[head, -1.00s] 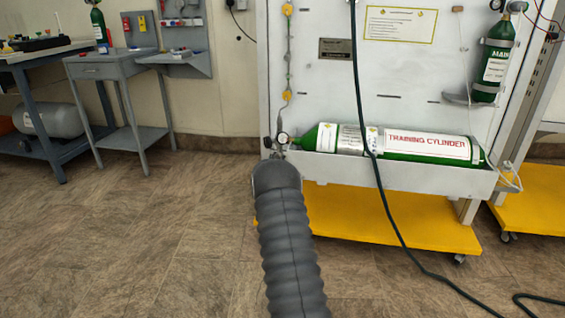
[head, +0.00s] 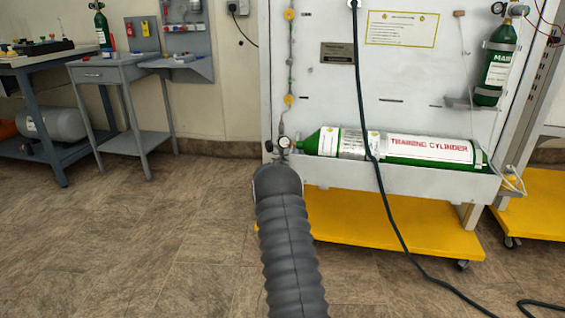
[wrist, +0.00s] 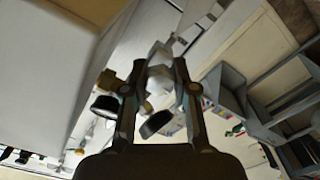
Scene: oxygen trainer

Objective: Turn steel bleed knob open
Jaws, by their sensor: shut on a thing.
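In the wrist view my gripper (wrist: 159,70) has its two fingers closed on a pale metal piece, which I take to be the steel bleed knob (wrist: 158,86). The fingers partly cover it, and its turned position cannot be read. Two black round knobs (wrist: 155,124) show close by, one between the fingers and one left of them. In the head view my arm hides the gripper and the knob. A round gauge (head: 283,142) shows just above my arm's end, beside the neck of the green training cylinder (head: 400,147).
The cylinder lies in a white tray (head: 420,181) on a white panel (head: 335,85) with a yellow base (head: 390,225). A dark hose (head: 378,190) hangs in front and runs over the floor. A grey side table (head: 105,70) stands left. The floor between is clear.

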